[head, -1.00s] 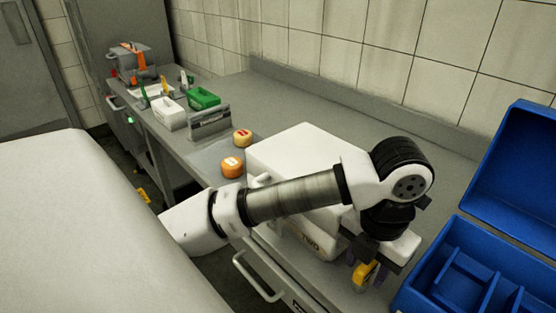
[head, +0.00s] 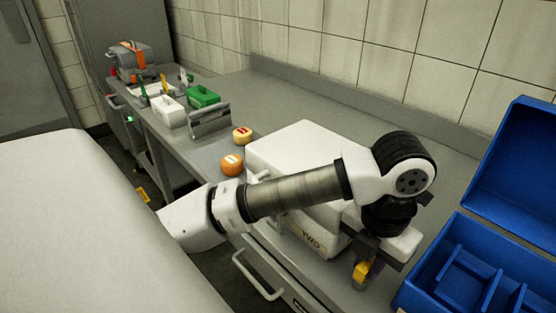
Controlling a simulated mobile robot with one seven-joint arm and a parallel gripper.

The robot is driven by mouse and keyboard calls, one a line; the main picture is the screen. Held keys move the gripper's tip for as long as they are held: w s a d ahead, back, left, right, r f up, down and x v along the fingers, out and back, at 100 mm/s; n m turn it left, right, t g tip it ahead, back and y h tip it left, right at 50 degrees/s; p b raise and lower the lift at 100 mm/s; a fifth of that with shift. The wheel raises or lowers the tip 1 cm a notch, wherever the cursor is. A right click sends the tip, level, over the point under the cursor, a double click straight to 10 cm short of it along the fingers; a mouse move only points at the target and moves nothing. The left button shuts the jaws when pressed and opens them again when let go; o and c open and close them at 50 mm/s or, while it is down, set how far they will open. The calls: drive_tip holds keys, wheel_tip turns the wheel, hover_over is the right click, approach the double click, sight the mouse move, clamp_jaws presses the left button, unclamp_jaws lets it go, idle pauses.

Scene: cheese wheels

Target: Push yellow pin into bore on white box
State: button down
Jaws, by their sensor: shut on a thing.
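The white box (head: 291,152) stands on the grey counter behind my arm, with dark lettering low on its front side. My arm crosses in front of it and hides much of it, and I cannot see a bore. The yellow pin (head: 362,270) is held in my gripper (head: 363,276), just to the right of the white box's lettered side and low above the counter. The gripper is shut on the pin; its fingers cover part of it. I cannot tell whether the pin touches the box.
An open blue case (head: 470,275) with compartments stands close to the right of my gripper. A white bin (head: 168,112) and green bin (head: 203,96) stand farther back.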

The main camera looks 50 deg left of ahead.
drive_tip(key=shift+r, duration=0.2)
drive_tip(key=shift+r+p, duration=1.3)
drive_tip(key=shift+r, duration=1.25)
drive_tip(key=shift+r+p, duration=0.4)
drive_tip(key=shift+r, duration=1.1)
wheel_tip(320, 180, up, 6)
drive_tip(key=p, duration=0.6)
wheel_tip(320, 180, down, 5)
drive_tip(key=b, duration=0.3)
drive_tip(key=shift+r, duration=0.25)
